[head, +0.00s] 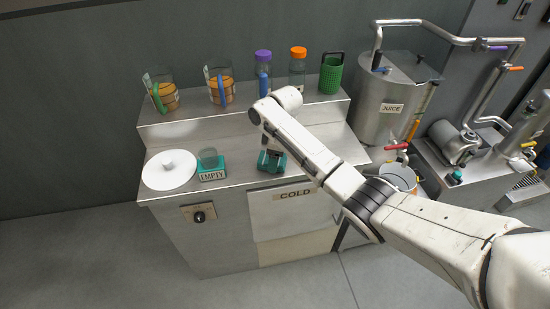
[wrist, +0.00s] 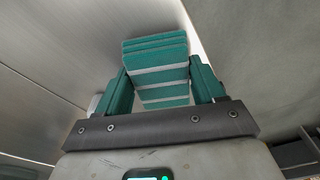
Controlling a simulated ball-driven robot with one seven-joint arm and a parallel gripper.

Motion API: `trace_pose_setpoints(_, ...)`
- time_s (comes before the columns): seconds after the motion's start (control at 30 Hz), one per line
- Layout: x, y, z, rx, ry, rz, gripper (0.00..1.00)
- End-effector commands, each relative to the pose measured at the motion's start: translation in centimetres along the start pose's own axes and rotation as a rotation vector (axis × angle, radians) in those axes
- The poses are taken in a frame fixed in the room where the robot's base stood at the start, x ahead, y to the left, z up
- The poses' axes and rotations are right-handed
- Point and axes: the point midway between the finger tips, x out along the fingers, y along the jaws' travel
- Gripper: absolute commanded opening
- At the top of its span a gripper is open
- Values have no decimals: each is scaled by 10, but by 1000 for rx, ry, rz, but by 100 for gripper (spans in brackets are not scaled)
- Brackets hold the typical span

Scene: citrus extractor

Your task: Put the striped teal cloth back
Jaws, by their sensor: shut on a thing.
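The striped teal cloth (wrist: 160,72) is folded into a thick block with pale stripes. It sits between the two teal fingers of my gripper (wrist: 160,88) in the wrist view, and the gripper is shut on it. In the head view my gripper (head: 272,162) is low over the front edge of the steel counter (head: 240,170), just above the COLD panel. The cloth is hard to tell from the teal fingers there. Whether it touches the counter I cannot tell.
The JUICE tank (head: 390,100) stands right.

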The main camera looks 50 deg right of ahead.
Motion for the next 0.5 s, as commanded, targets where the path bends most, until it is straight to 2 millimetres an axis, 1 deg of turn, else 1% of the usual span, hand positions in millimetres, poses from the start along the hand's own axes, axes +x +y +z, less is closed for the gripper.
trace_pose_setpoints(0.1,7,0,1,0,0,2,35)
trace_pose_setpoints(0.33,8,0,1,-1,1,2,35)
trace_pose_setpoints(0.47,12,0,1,-1,1,1,35)
trace_pose_setpoints(0.5,10,0,1,-1,1,2,72)
